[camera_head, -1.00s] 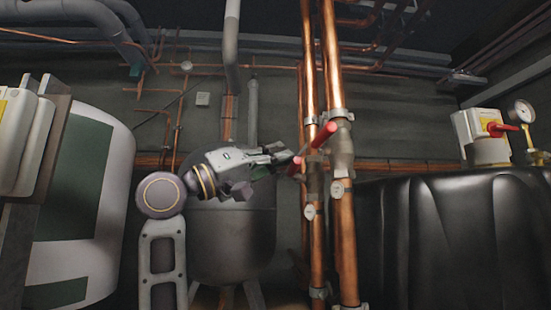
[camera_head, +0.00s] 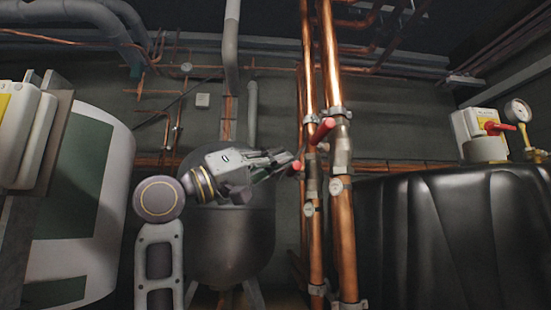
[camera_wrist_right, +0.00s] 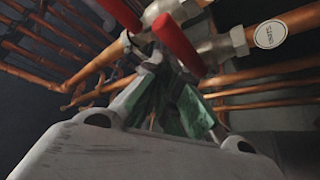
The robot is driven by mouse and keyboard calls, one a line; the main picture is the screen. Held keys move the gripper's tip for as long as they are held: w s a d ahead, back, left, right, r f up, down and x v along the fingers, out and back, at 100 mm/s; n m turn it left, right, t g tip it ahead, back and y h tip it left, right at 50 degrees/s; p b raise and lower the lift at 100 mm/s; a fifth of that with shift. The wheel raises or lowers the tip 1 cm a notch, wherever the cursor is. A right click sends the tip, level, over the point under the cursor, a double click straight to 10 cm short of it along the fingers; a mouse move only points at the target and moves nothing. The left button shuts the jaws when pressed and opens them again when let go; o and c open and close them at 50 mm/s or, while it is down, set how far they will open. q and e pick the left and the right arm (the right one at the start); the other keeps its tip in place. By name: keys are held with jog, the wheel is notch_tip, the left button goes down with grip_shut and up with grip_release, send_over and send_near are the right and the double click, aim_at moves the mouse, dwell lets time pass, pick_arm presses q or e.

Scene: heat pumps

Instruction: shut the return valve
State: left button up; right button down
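Two vertical copper pipes carry valves with red lever handles. In the head view one red handle (camera_head: 321,131) sits upper right, in front of the pipes. A second red handle (camera_head: 296,166) shows only as a short end beside my right gripper (camera_head: 288,161). The wrist view shows a near red handle (camera_wrist_right: 180,43) above my right gripper's green-padded fingers (camera_wrist_right: 168,88), and a farther one (camera_wrist_right: 118,12). The fingers are close to the near handle; contact and grip are unclear. I cannot read which valve is the return. My left gripper is not in view.
A dark grey tank (camera_head: 232,245) stands behind my right arm. A black tank (camera_head: 450,235) fills the right, with another red handle (camera_head: 500,127) and a gauge (camera_head: 518,111) above.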

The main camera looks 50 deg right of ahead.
jog(key=shift+s+f, duration=0.1)
jog(key=shift+f, duration=0.15)
jog(key=v, duration=1.2)
jog(key=shift+r, duration=0.2)
dwell(0.4)
